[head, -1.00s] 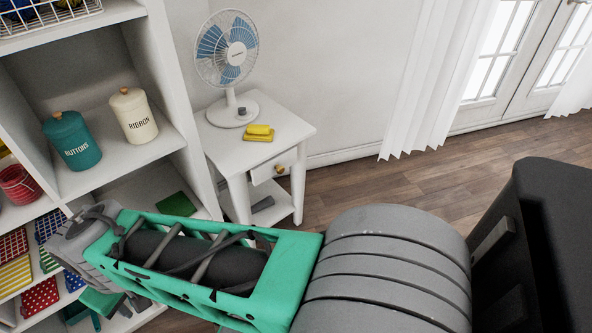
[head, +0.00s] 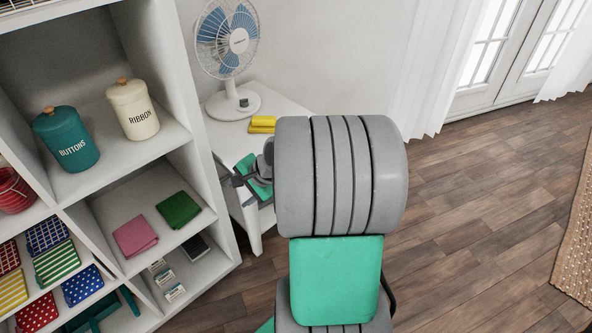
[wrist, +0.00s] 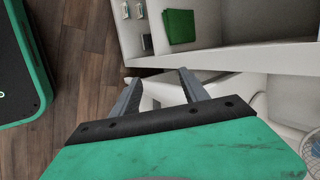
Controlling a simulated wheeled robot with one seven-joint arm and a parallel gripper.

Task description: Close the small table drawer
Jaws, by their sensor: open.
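The small white table (head: 285,103) stands in the corner right of the shelf in the head view. My arm covers its front, so its drawer and knob are hidden there. My gripper (head: 231,179) is low at the table's left side, between the table and the shelf. The wrist view shows my gripper (wrist: 158,84) with its two fingers spread and nothing between them. White parts of the table (wrist: 165,92) lie beyond and right of the fingers. I cannot make out the drawer there.
A fan (head: 236,50) and a yellow item (head: 262,124) stand on the tabletop. The white shelf (head: 205,150) with canisters and folded cloths is close on the left. Wooden floor (head: 470,210) is open on the right.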

